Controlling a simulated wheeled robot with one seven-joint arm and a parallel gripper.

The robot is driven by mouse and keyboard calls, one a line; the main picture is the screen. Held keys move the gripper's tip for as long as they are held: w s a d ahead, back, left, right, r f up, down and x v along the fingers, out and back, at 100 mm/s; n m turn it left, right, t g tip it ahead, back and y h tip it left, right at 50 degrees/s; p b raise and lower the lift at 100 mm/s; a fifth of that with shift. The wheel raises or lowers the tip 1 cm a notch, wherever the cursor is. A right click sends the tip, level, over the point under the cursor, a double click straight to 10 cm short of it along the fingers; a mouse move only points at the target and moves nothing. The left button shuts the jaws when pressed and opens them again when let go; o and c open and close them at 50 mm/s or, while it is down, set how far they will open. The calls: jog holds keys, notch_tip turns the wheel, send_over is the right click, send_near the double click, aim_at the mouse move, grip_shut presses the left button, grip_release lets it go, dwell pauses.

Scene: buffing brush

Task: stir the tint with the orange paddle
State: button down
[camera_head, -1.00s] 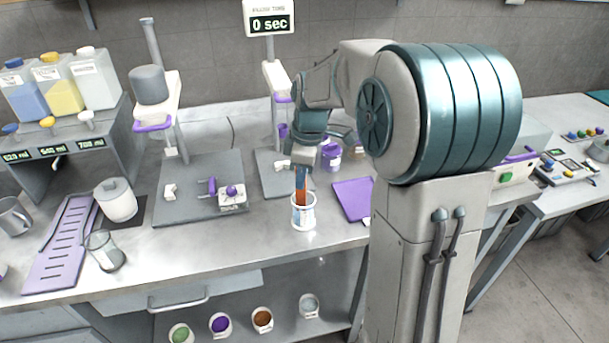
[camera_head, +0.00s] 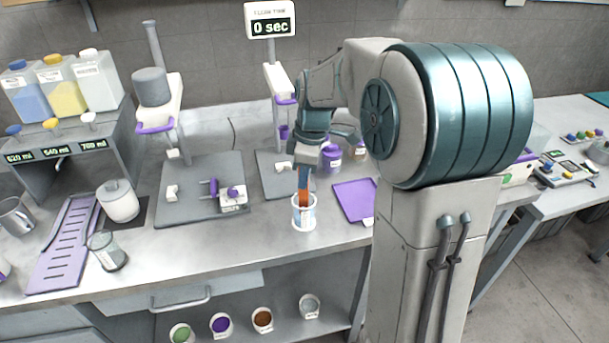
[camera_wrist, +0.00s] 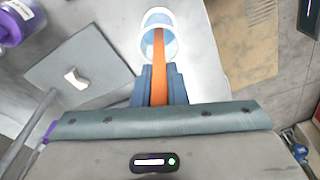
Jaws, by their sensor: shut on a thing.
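The orange paddle (camera_head: 303,190) stands nearly upright with its lower end inside a white can (camera_head: 304,215) near the front edge of the bench. My gripper (camera_head: 303,166) is above the can and shut on the paddle's upper part. In the wrist view, the paddle (camera_wrist: 158,62) runs from between the fingers of my gripper (camera_wrist: 158,82) into the can (camera_wrist: 158,20). The tint inside the can is hard to make out, and the paddle's lower tip is hidden.
A purple mat (camera_head: 354,202) lies right of the can. A grey stand base (camera_head: 272,178) is behind it, and another grey plate (camera_head: 180,205) with small fixtures lies to the left. A purple-labelled jar (camera_head: 331,156) stands behind my gripper. Bare bench lies left of the can.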

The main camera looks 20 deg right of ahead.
jog(key=shift+r+p, duration=2.4)
jog(key=shift+r, duration=1.25)
notch_tip(320, 180, up, 5)
jog(key=p, duration=0.3)
jog(key=shift+p, duration=0.4)
